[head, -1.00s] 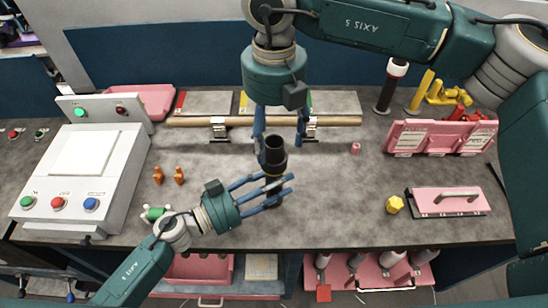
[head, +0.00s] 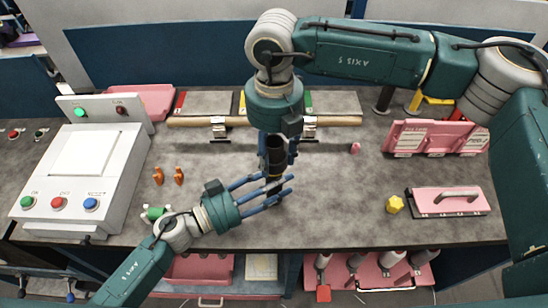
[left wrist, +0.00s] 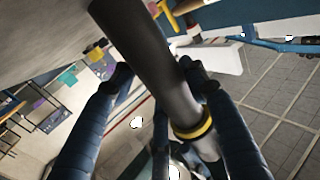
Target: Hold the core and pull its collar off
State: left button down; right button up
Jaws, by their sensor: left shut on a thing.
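A dark upright core (head: 275,160) stands above the middle of the bench, with a wider black upper part and a thin yellow band lower down. My left gripper (head: 275,190) reaches in from the left and is shut on its lower part. The left wrist view shows the black cylinder (left wrist: 150,60) and its yellow band (left wrist: 194,131) between the fingers. My right gripper (head: 277,150) comes down from above, with its fingers on either side of the core's upper part. Whether they touch it is unclear. I cannot tell exactly where the collar ends.
A wooden bar (head: 340,121) on supports lies behind the core. A white button console (head: 80,180) stands at left, with two orange pieces (head: 168,176) beside it. A yellow piece (head: 394,204) and a pink handled box (head: 450,202) lie at right. Bench around the core is mostly clear.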

jog(key=c, duration=0.6)
jog(key=shift+r, duration=0.65)
jog(key=shift+r, duration=4.35)
jog(key=shift+r, duration=3.75)
notch_tip(320, 180, up, 8)
